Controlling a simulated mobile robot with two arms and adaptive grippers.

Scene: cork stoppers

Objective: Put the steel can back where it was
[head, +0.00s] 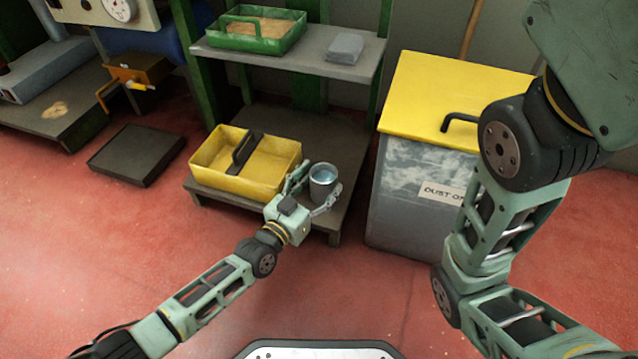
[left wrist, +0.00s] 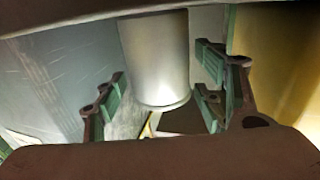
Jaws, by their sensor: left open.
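The steel can (head: 322,184) is a small grey cylinder, open at the top, with something bluish inside. It looks upright at the right end of the low dark shelf (head: 345,150), beside the yellow tote. My left gripper (head: 314,190) is open, with one finger on each side of the can. In the left wrist view the can (left wrist: 155,60) shows between the spread fingers (left wrist: 160,98), with a gap visible on both sides. Whether the can's base rests fully on the shelf is hard to tell. My right arm shows at the right, but its gripper is out of view.
The yellow tote (head: 275,178) with a dark handle stands close left of the can. A grey dust bin (head: 400,200) with a yellow lid (head: 455,90) stands to the right. An upper shelf (head: 300,62) holds a green tote (head: 262,44). The red floor in front is clear.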

